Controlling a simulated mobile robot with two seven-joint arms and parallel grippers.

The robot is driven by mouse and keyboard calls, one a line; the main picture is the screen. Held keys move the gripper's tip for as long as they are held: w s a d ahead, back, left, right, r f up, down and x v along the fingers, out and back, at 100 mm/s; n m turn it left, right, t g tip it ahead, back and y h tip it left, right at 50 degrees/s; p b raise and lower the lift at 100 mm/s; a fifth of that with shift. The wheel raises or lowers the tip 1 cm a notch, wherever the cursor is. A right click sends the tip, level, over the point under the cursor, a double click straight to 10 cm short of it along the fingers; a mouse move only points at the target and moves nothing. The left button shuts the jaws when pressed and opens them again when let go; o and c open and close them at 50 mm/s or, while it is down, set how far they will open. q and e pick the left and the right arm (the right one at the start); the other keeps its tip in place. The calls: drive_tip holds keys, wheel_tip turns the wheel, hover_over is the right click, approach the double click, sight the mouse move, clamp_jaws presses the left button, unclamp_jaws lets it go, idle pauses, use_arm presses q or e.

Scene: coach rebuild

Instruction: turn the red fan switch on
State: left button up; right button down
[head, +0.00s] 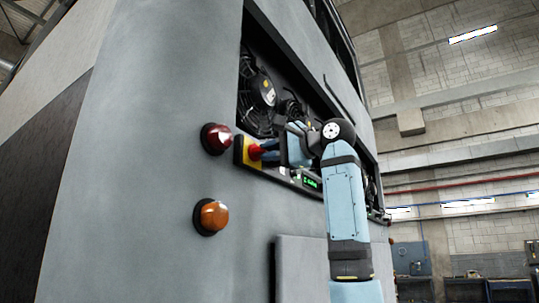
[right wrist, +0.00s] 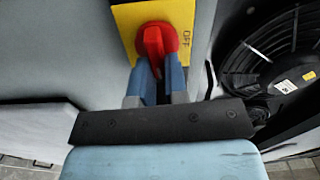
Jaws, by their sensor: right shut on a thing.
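The red fan switch (head: 256,151) is a red rotary knob on a yellow plate (head: 244,160) at the lower left corner of the fan opening. In the right wrist view the red knob (right wrist: 156,42) stands on the yellow plate (right wrist: 126,22), which has the word OFF beside the knob. My right gripper (head: 268,151) reaches the knob from the right. In the right wrist view its two blue fingers (right wrist: 158,75) are shut on the knob's grip, one on each side. My left gripper is not in view.
Black fans (head: 258,90) sit in the opening above and right of the switch. A red lamp (head: 216,138) and an orange lamp (head: 211,216) stick out of the grey coach panel (head: 150,150) on the left. A green display (head: 311,182) is below my right gripper.

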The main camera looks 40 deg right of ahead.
drive_tip(key=shift+f+m, duration=0.1)
drive_tip(key=shift+m, duration=0.5)
drive_tip(key=c, duration=1.1)
unclamp_jaws()
drive_tip(key=shift+c, duration=0.2)
drive_tip(key=b+v, duration=0.4)
drive_tip(key=v, duration=1)
drive_tip(key=shift+b, duration=0.3)
